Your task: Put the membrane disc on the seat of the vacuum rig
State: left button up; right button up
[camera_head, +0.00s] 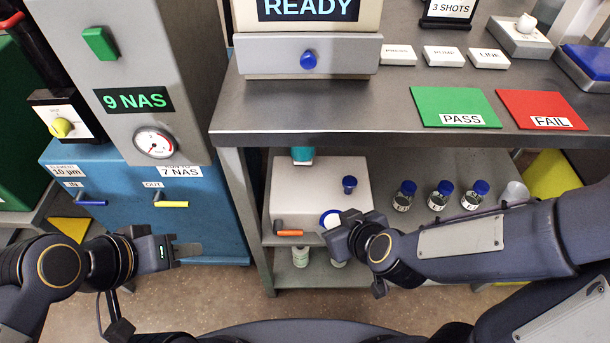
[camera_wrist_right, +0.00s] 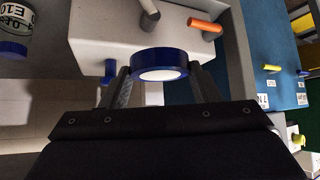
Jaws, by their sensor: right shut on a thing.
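A blue-rimmed disc with a white face, which looks like the membrane disc (camera_wrist_right: 160,66), is between the two fingers of my right gripper (camera_wrist_right: 161,82), which is shut on it. In the head view the disc (camera_head: 330,218) shows at the tip of my right gripper (camera_head: 336,224), over the front of a white box. This white box (camera_head: 310,190), apparently the vacuum rig, stands on the lower shelf with an orange handle (camera_head: 289,233) and a blue knob (camera_head: 349,183). I cannot make out its seat. My left gripper (camera_head: 188,247) is empty, away to the left; its finger gap is unclear.
Several blue-capped bottles (camera_head: 440,195) stand on the shelf right of the box. The steel worktop (camera_head: 330,110) overhangs the shelf and bears a green PASS mat (camera_head: 455,106) and a red FAIL mat (camera_head: 543,109). A blue cabinet (camera_head: 215,220) stands at left.

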jog(key=w+a, duration=0.2)
jog(key=w, duration=0.2)
jog(key=w+a, duration=0.2)
jog(key=w, duration=0.2)
jog(key=w+a, duration=0.2)
jog(key=w, duration=0.2)
jog(key=shift+w+b, duration=0.1)
jog(key=shift+b, duration=0.3)
jog(key=shift+w+a, duration=0.35)
jog(key=shift+w, duration=0.45)
notch_tip(320, 180, down, 4)
jog(key=b, duration=0.3)
jog(key=shift+b, duration=0.3)
jog(key=shift+r, duration=0.2)
jog(key=shift+f, duration=0.15)
jog(key=o, duration=1)
